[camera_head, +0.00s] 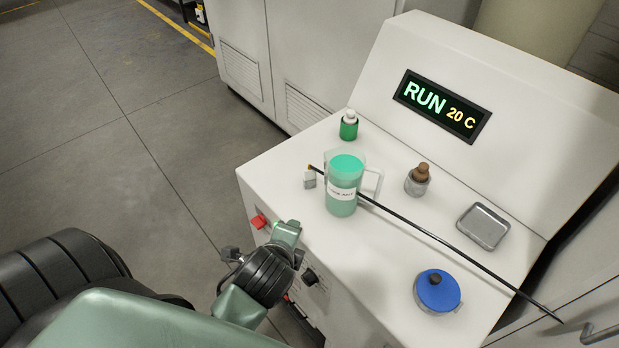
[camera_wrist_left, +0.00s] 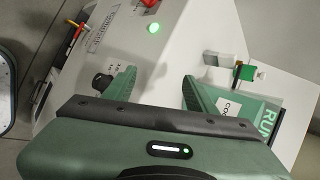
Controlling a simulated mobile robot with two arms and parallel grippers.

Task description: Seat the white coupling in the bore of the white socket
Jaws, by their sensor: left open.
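I cannot make out a white coupling or a white socket for certain in either view. A small pale grey block (camera_head: 309,180) stands on the white machine top left of the coolant jug; a pale block (camera_wrist_left: 218,60) also shows in the left wrist view. My left gripper (camera_wrist_left: 158,80) is open, with nothing seen between its fingers, over the machine's front edge. One finger is near a black knob, the other near the jug in the picture. In the head view my arm partly hides the machine front. My right gripper is not in view.
The green coolant jug (camera_head: 343,203) stands near the front edge, with a long black rod (camera_head: 440,241) beside it. A green bottle (camera_head: 349,128), a brown-stoppered bottle (camera_head: 418,182), a metal tray (camera_head: 484,226) and a blue-lidded jar (camera_head: 437,291) stand around. A red button (camera_head: 258,221) is on the front.

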